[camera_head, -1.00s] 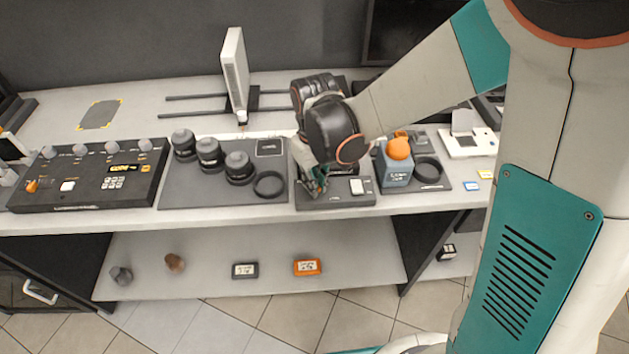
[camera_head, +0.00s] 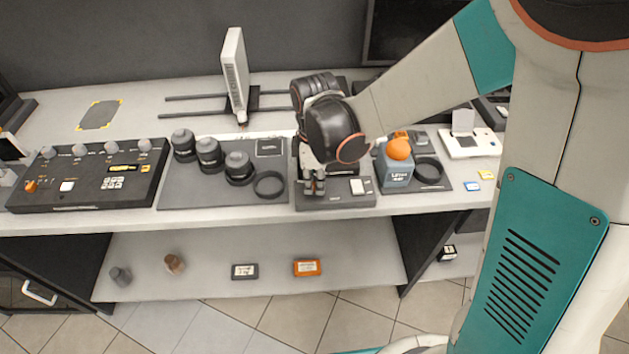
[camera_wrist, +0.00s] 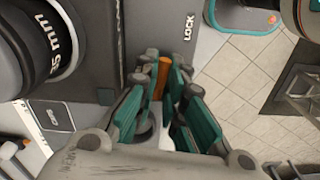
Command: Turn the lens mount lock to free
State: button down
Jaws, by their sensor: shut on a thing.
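The lens mount base (camera_head: 337,201) is a dark low block at the front of the counter, and it shows in the wrist view as a dark plate (camera_wrist: 150,25) with a white LOCK label (camera_wrist: 189,28). An orange lever (camera_wrist: 161,74) shows between my fingertips in the wrist view. My gripper (camera_wrist: 158,90) is shut on this lever, with teal fingers on both sides. In the head view my gripper (camera_head: 314,187) points down over the left part of the base. My fingers hide most of the lever, and no FREE label is visible.
A lens marked with mm (camera_wrist: 40,45) stands close to my gripper in the wrist view. Several black lenses stand on a grey mat (camera_head: 205,192) at left. A blue bottle with an orange cap (camera_head: 397,172) stands close at right. A control panel (camera_head: 90,175) lies far left.

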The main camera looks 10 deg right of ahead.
jog(key=shift+n, duration=0.8)
jog(key=c, duration=1.7)
grip_release()
